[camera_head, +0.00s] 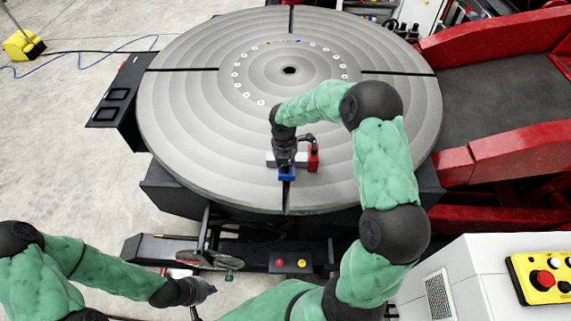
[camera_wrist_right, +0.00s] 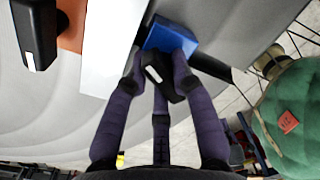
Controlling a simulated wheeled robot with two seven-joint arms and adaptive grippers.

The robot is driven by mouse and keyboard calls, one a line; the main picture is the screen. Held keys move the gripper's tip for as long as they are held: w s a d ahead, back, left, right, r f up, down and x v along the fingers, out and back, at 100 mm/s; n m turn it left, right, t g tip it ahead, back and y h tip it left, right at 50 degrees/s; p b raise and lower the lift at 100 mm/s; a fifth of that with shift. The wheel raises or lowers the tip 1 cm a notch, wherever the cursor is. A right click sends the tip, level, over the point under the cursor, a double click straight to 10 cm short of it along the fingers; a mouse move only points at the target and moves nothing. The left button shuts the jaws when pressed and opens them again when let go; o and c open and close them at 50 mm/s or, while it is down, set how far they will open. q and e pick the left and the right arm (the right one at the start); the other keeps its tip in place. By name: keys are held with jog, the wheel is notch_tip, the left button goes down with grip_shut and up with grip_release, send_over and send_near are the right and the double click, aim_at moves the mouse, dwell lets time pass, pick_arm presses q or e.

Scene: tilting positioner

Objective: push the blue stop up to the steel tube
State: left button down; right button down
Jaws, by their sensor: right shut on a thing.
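The blue stop (camera_head: 287,174) sits near the front edge of the round grey table, below my right gripper (camera_head: 285,158). In the right wrist view the blue stop (camera_wrist_right: 170,38) lies beside the pale steel tube (camera_wrist_right: 108,48), with a narrow dark gap seeming to part them. The fingers of my right gripper (camera_wrist_right: 160,82) are shut on the black handle on the blue stop. The steel tube (camera_head: 271,159) is partly hidden by the gripper in the head view. My left gripper (camera_head: 195,291) hangs low at the front left, away from the table; its fingers are unclear.
A red block (camera_head: 313,158) with a dark lever stands at the tube's other side. The round table (camera_head: 190,120) has dark slots and a ring of small holes. Red machine arms (camera_head: 500,150) flank its right. A control box (camera_head: 540,278) stands front right.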

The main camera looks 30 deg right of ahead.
pick_arm(q)
jog(key=shift+r+p, duration=1.3)
dwell(5.6)
jog(key=shift+r, duration=0.15)
dwell(1.0)
